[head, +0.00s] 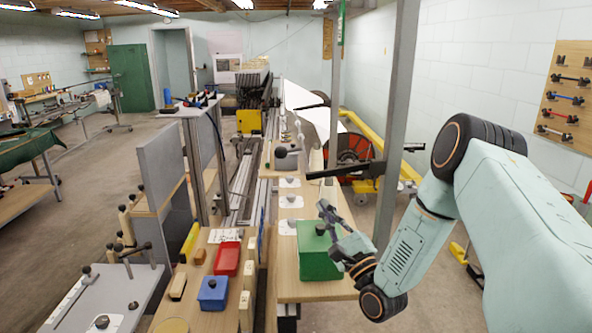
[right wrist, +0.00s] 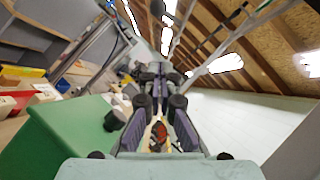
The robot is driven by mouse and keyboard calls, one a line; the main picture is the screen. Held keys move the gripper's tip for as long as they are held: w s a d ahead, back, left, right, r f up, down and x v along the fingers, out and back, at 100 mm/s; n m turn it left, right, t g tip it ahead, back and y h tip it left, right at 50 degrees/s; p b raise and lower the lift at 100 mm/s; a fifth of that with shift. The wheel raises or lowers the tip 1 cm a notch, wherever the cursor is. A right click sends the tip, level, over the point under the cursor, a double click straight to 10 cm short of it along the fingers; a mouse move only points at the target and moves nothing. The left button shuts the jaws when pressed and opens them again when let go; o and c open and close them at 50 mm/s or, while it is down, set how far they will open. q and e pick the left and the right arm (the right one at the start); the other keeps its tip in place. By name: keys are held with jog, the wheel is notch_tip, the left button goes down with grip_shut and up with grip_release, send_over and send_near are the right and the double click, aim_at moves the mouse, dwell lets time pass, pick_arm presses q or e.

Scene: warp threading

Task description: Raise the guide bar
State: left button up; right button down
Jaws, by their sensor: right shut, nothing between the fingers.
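A short dark bar (head: 345,171) crosses between the grey upright posts in the head view. It may be the guide bar, but I cannot tell for sure. My right gripper (head: 326,209) is below this bar and apart from it, just above the green box. It is shut and empty. In the right wrist view its fingers (right wrist: 158,72) point away from the camera with nothing held between them. My left gripper is not in view.
A green box (head: 314,262) with a dark knob stands on the wooden bench close beneath my right gripper. A red tray (head: 227,258) and a blue box (head: 213,293) lie to the left. A tall grey post (head: 397,115) rises next to my right arm.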

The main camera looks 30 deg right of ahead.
jog(key=shift+w+d, duration=0.1)
jog(key=shift+w, duration=0.25)
jog(key=w+a+r+p, duration=0.1)
jog(key=w+r+p, duration=0.2)
jog(key=w+r, duration=0.4)
jog(key=shift+w+a, duration=0.3)
jog(key=shift+w, duration=1.5)
